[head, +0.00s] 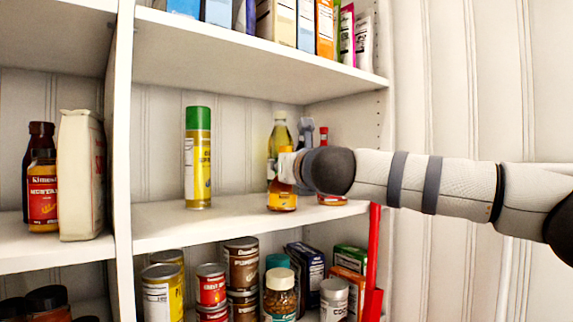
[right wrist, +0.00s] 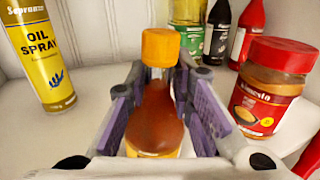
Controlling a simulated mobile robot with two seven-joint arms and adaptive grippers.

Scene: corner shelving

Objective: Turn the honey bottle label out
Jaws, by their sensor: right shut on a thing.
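The honey bottle (right wrist: 155,115), amber with a yellow-orange cap, stands upright between the fingers of my right gripper (right wrist: 160,105) in the right wrist view. The gripper is shut on it, with a purple-padded finger on each side. A little yellow shows low on the bottle; no label text can be read there. In the head view my right gripper (head: 290,167) reaches in from the right over the middle shelf. It hides much of the honey bottle, whose amber lower part (head: 283,203) shows beneath it. My left gripper is not in view.
A yellow oil spray can (head: 198,160) stands to the left with free shelf between. A pale oil bottle (head: 280,130) and a red bottle (head: 324,135) stand behind. A red-lidded jar (right wrist: 272,88) is close on the right.

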